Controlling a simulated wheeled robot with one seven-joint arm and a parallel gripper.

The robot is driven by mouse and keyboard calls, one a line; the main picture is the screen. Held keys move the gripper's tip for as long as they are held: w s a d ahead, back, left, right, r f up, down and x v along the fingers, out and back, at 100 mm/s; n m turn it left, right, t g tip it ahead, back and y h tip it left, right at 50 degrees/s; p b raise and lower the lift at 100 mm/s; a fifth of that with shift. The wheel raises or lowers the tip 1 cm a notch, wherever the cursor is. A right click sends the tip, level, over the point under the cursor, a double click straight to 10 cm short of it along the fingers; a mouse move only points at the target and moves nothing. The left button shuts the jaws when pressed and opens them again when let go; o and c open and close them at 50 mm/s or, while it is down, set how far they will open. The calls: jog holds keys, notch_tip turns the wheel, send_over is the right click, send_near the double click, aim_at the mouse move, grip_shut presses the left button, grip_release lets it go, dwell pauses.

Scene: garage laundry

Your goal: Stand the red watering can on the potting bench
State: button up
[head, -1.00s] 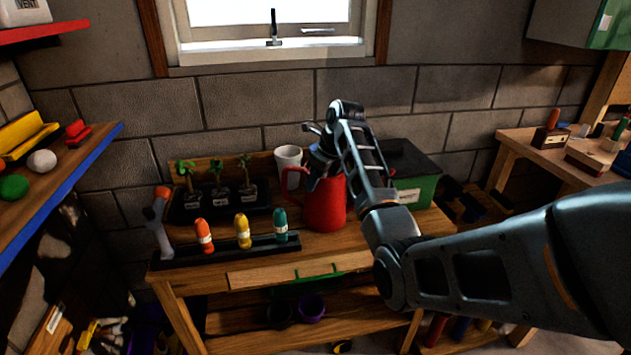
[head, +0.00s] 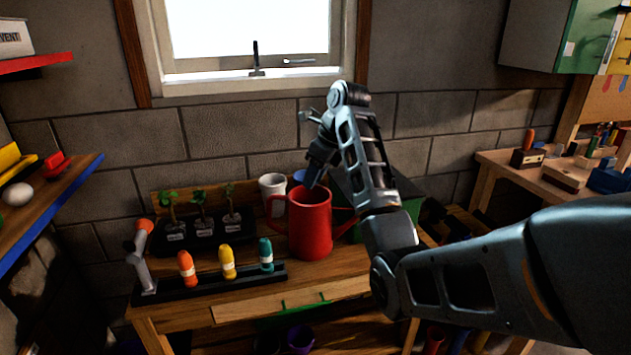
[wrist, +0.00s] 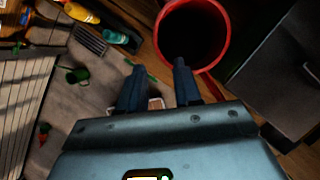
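The red watering can (head: 310,228) stands upright on the potting bench (head: 235,292), its handle to the left and its spout to the right in the head view. In the wrist view its open top (wrist: 222,50) shows a dark inside at the upper right. My gripper (head: 314,182) is at the height of the can's rim in the head view. In the wrist view its two fingers (wrist: 160,82) are apart with nothing seen held between them. The right finger overlaps the rim's near edge; I cannot tell whether it touches.
A white cup (head: 272,188) and a seedling tray (head: 190,240) stand left of the can. A black rack (head: 215,284) with orange, yellow and teal items runs along the front. A green box (head: 412,208) is partly hidden by my arm. A window (head: 250,40) is behind.

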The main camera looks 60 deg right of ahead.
jog(key=w+a+f+n+t+h, duration=0.1)
jog(key=a+f+n+t, duration=0.2)
jog(key=a+f+n, duration=1.05)
jog(key=s+a+f+n+t, duration=0.1)
jog(key=s+a+f, duration=0.1)
jog(key=a+f, duration=0.35)
jog(key=s+a+f, duration=0.3)
jog(key=a, duration=0.6)
jog(key=s+a+r+n+t+h, duration=0.1)
jog(key=s+a+r+n+t, duration=0.15)
jog(key=s+a+n, duration=0.9)
jog(key=s+a+r+n+t+y, duration=0.2)
jog(key=s+a+r+n+t, duration=0.2)
jog(key=s+r+n, duration=0.7)
jog(key=s+r, duration=0.3)
jog(key=s, duration=0.1)
jog(key=shift+a+r, duration=0.1)
